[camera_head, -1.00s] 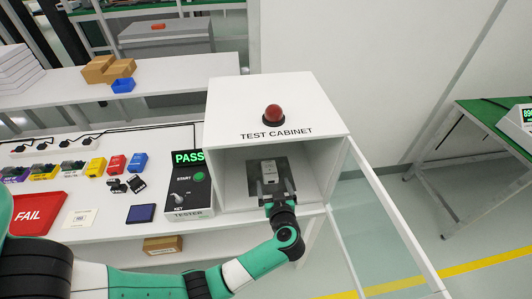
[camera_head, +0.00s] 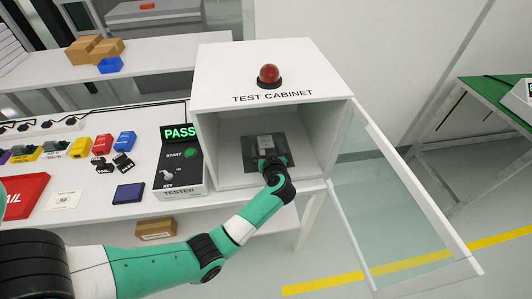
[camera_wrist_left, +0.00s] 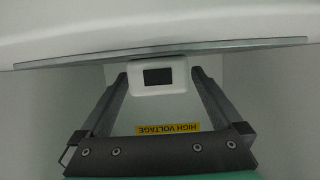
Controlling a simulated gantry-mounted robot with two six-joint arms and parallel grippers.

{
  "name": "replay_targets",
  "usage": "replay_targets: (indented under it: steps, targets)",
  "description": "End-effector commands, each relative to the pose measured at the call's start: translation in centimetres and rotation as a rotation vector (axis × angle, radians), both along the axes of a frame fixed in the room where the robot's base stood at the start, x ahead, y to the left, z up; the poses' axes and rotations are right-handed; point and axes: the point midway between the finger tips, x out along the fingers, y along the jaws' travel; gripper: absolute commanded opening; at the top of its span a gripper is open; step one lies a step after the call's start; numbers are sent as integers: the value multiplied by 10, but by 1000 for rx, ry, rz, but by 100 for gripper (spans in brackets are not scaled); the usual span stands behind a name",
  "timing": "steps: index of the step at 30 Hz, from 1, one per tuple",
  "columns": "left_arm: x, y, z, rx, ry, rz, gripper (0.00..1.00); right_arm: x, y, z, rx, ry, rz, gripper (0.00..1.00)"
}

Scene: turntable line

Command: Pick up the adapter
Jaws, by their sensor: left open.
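The adapter (camera_head: 264,141) is a small white block on a dark grey plate (camera_head: 283,153) inside the test cabinet (camera_head: 200,140). My left gripper (camera_head: 266,155) reaches in through the open front and is right at the adapter. In the left wrist view, the adapter (camera_wrist_left: 158,92) shows a dark window, and the open fingers (camera_wrist_left: 160,90) stand on either side of its near part. I cannot tell whether they touch it. The hand hides part of the adapter in the head view. My right gripper is not in view.
The glass door (camera_head: 385,215) stands open to the right. The tester (camera_head: 180,172) left of the cabinet reads PASS. A red FAIL tray (camera_head: 22,193), a blue pad (camera_head: 129,193) and several coloured bins lie further left. A yellow HIGH VOLTAGE label (camera_wrist_left: 167,129) shows between the fingers.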

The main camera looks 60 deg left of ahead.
Motion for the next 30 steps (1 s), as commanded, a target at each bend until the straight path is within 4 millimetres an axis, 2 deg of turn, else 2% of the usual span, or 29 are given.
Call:
replay_targets:
  steps: [1,2,10,26,27,30]
  targets:
    - [1,7,-7,0,0,3,100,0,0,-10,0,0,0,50]
    - [2,10,-7,1,-1,1,100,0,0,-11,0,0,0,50]
    - [4,13,-4,0,0,-1,98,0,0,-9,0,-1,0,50]
    - [4,13,-4,0,0,-1,3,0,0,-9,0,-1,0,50]
    - [4,13,-4,0,0,-1,0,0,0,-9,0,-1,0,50]
    - [4,13,-4,1,-1,-1,0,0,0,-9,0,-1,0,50]
